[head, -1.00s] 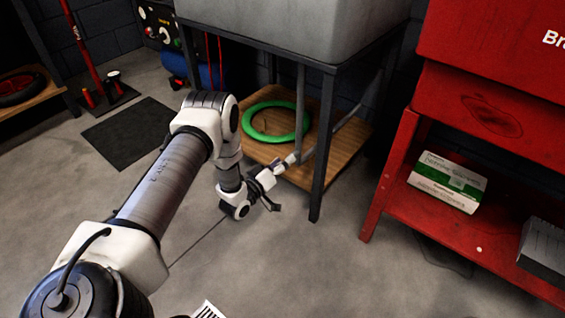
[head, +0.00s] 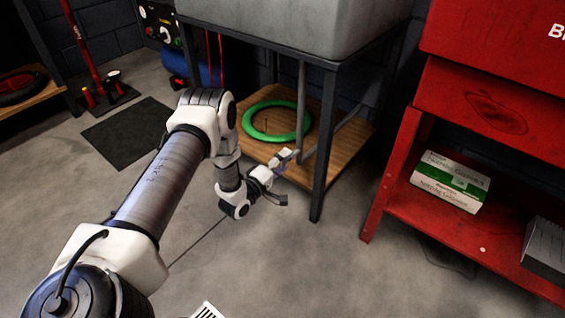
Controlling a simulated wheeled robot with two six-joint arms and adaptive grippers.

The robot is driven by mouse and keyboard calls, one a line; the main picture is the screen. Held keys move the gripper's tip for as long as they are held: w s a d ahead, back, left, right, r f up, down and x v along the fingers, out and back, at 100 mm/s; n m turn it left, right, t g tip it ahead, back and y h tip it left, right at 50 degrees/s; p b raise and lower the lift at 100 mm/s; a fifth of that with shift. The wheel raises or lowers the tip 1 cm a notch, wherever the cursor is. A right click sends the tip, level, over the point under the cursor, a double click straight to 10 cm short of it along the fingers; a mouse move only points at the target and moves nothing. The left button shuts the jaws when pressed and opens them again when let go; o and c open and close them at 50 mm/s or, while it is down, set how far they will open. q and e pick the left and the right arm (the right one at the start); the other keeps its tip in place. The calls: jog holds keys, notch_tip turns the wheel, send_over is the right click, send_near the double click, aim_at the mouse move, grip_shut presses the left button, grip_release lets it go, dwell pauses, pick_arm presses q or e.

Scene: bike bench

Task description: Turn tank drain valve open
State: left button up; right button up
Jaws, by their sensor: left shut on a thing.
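The grey tank (head: 290,28) stands on a dark metal frame. A grey drain pipe (head: 301,100) comes down from under it and bends near the frame's front leg. My left gripper (head: 288,160) is at the low end of this pipe, above the front edge of the wooden shelf. It is shut on the drain valve, which is small and mostly hidden by the fingers. I cannot tell the angle of the valve handle. My right gripper is not in view.
A green ring (head: 277,121) lies on the wooden shelf (head: 345,140) behind the gripper. The frame's front leg (head: 321,160) stands just right of the gripper. A red cabinet (head: 395,180) holding a green and white box (head: 450,181) is at right. The floor in front is clear.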

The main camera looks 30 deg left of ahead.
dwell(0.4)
pick_arm(q)
jog(key=o, duration=1.2)
jog(key=shift+c, duration=0.2)
jog(key=s, duration=1.2)
jog(key=shift+a, duration=0.45)
